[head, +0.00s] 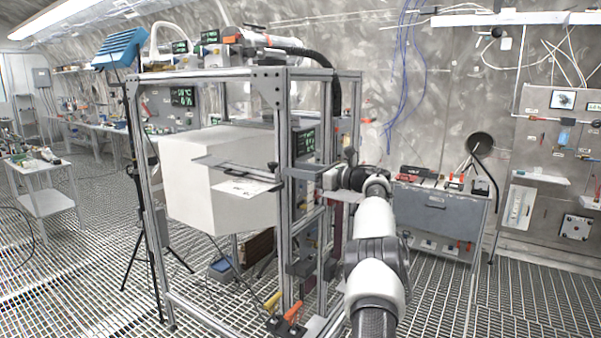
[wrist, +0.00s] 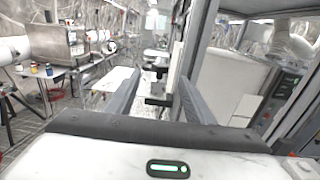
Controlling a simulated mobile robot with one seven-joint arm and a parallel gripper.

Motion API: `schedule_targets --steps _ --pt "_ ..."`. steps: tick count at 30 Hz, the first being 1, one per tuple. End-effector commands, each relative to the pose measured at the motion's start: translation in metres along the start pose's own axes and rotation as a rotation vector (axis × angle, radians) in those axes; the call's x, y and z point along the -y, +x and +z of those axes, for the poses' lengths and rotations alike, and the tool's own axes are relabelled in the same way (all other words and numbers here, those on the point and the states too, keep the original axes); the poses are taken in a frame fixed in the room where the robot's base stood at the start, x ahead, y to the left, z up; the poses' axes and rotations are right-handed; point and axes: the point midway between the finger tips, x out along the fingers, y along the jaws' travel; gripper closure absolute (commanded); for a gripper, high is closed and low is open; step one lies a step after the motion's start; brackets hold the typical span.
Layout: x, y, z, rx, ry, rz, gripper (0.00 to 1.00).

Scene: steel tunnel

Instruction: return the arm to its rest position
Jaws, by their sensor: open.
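My white and dark arm (head: 375,225) reaches up from the bottom of the head view. It bends left near the metal frame, and its end is hard to make out against the frame's posts. In the wrist view, my gripper (wrist: 160,78) shows as two long grey fingers standing well apart. It is open, and no held object shows between the fingers. A dark post with a small bracket appears beyond the gap.
The metal frame (head: 283,200) holds a big white box (head: 215,175) close by the arm's end. A grey cabinet (head: 440,225) stands behind the arm on the right. A small white table (head: 47,200) is at far left. Grated floor (head: 535,300) at lower right is clear.

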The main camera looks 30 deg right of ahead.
Motion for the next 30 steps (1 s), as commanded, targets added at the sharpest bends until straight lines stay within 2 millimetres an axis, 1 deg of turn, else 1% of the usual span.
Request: schedule_targets --steps 15,17,18,20,23,24,26,27,29,30 --pt "0.0 0.0 0.0 0.0 0.0 0.0 0.52" --pt "0.0 0.001 0.003 0.004 0.004 -0.004 0.52" --pt "0.0 0.003 0.01 0.011 0.013 -0.012 0.52" --pt "0.002 0.008 0.026 0.035 0.047 -0.04 0.52" --pt "0.006 0.022 0.078 0.115 0.168 -0.129 0.52" --pt "0.006 0.028 0.105 0.162 0.245 -0.177 0.52" --pt "0.005 0.033 0.141 0.238 0.384 -0.255 0.52" --pt "0.003 0.035 0.163 0.289 0.485 -0.304 0.52" --pt "-0.005 0.034 0.187 0.362 0.645 -0.374 0.52" --pt "-0.012 0.031 0.2 0.408 0.754 -0.418 0.52"
